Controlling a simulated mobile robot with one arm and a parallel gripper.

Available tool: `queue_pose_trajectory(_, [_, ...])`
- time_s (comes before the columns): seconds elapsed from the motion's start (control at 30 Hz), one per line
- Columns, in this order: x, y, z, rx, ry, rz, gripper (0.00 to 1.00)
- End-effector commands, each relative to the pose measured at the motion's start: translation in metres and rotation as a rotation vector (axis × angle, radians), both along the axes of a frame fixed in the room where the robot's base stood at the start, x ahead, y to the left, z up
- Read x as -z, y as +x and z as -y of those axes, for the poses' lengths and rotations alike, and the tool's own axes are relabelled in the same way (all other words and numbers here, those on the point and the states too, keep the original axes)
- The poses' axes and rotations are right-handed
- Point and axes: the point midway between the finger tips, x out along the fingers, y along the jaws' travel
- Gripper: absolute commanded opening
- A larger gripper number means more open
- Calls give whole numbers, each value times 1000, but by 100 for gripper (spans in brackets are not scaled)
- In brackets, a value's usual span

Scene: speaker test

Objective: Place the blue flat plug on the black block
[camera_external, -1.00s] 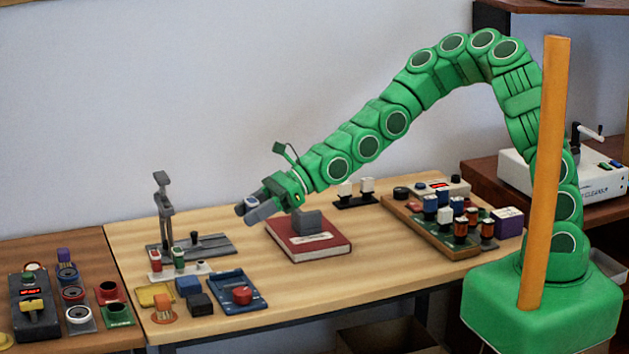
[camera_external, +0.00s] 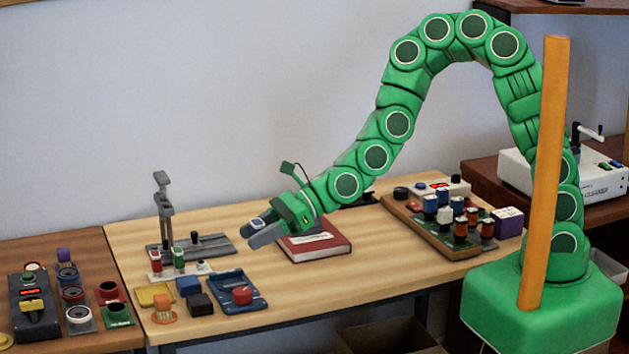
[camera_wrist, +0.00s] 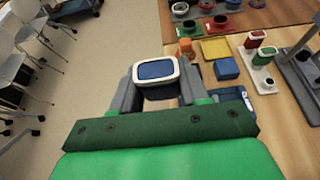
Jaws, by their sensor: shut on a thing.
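My gripper (camera_external: 258,232) is shut on a flat plug with a blue face and white rim. The plug (camera_wrist: 157,70) sits between the fingertips in the wrist view, blue face toward the camera; it shows small in the external view (camera_external: 255,223). My gripper is in the air over the table, in front of the red book. The black block (camera_external: 199,304) lies near the table's front edge, below and left of my gripper in the external view, apart from the plug. I cannot make it out in the wrist view.
A blue block (camera_external: 188,285), yellow plate (camera_external: 154,295), orange piece (camera_external: 163,309) and blue tray (camera_external: 222,283) with a red knob (camera_external: 242,295) surround the black block. A grey stand (camera_external: 166,215) rises behind. The table right of the tray is clear.

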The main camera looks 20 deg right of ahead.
Motion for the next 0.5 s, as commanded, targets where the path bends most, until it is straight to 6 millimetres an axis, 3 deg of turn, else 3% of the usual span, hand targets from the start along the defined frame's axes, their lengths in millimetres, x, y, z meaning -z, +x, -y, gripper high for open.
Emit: queue_pose_trajectory(0.5, [29, 30, -63, 1, 2, 0, 15])
